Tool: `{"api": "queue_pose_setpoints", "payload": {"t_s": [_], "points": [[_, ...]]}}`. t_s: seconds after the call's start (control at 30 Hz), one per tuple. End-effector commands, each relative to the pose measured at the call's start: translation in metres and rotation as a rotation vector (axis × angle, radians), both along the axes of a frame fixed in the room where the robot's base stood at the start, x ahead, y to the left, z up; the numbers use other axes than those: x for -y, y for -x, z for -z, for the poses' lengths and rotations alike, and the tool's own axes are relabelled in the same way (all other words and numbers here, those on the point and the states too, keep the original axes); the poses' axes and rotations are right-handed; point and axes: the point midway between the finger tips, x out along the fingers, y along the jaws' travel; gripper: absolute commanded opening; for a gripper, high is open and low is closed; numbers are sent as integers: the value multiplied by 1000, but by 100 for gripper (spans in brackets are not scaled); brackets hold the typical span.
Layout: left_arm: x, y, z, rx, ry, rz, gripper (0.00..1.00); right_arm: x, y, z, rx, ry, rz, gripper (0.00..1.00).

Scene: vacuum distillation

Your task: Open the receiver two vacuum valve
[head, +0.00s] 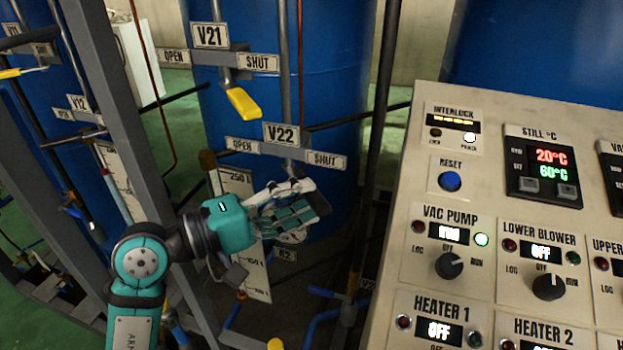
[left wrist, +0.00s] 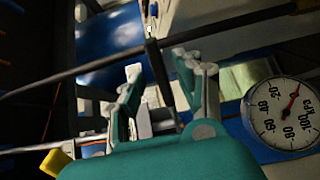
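My left gripper (head: 292,205) is in front of the blue receiver tank, just below the V22 label (head: 281,133) and its OPEN and SHUT plates. In the left wrist view its two fingers (left wrist: 168,95) stand apart, with a dark bar passing beyond the gap. Nothing is clearly held. The handle of V22 is not clearly visible, perhaps hidden by my gripper. Above, the V21 valve's yellow handle (head: 243,103) hangs tilted down, between its OPEN plate and its SHUT plate (head: 258,62), nearer SHUT. My right gripper is not in view.
A control panel (head: 480,210) with knobs and displays fills the right. A grey frame post (head: 130,140) and thin pipes stand left of and around my arm. A round pressure gauge (left wrist: 285,112) is close to my left gripper.

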Motion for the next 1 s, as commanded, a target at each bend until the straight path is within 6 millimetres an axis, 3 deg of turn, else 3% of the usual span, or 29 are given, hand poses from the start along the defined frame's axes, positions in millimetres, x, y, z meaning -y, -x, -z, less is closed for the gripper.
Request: {"api": "queue_pose_setpoints", "payload": {"t_s": [0.2,0.5,0.8,1.0], "points": [[18,-10,-1,-3,1,0,36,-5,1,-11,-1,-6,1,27],[21,-11,1,-1,0,0,36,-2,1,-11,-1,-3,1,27],[20,-11,1,-1,0,0,0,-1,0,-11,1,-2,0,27],[20,-11,1,-2,0,0,0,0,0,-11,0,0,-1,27]]}}
